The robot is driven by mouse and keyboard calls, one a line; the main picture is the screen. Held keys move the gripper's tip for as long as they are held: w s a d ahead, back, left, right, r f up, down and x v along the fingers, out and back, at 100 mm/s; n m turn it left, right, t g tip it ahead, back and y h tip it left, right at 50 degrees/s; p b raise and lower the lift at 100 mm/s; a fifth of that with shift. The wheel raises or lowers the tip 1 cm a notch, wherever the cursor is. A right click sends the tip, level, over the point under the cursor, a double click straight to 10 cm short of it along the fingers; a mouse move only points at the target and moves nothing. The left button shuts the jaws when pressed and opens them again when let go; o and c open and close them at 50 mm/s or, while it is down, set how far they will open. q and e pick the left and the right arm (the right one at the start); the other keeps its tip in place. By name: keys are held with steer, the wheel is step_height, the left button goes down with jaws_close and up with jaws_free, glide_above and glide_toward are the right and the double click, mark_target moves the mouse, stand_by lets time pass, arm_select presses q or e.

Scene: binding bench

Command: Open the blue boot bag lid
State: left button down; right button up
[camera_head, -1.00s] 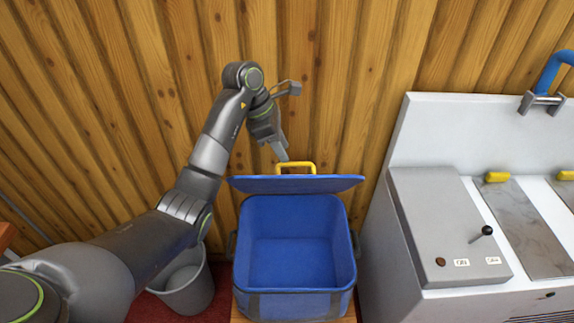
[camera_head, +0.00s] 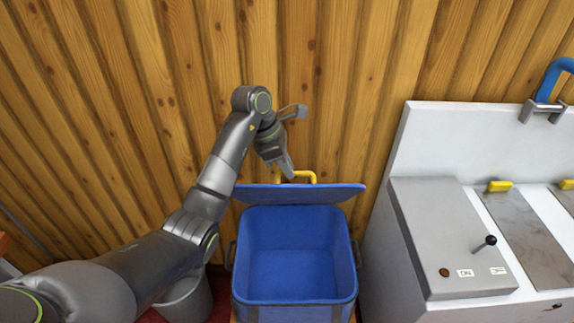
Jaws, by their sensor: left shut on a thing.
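The blue boot bag (camera_head: 293,277) stands open in the middle of the head view, and its inside looks empty. Its blue lid (camera_head: 325,194) is raised at the back, above the far rim. A yellow handle (camera_head: 305,175) stands up from the lid's far edge. My left gripper (camera_head: 290,172) is at the left side of that handle, shut on it, and hides part of it. My right gripper is not in view.
A white and grey machine (camera_head: 452,245) with a black-knobbed lever (camera_head: 490,241) stands close to the bag's right. A grey bin (camera_head: 186,300) is at the left, partly behind my arm. A wooden plank wall (camera_head: 340,90) rises behind the bag.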

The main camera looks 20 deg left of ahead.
arm_select(q)
steer(key=shift+w, duration=0.1)
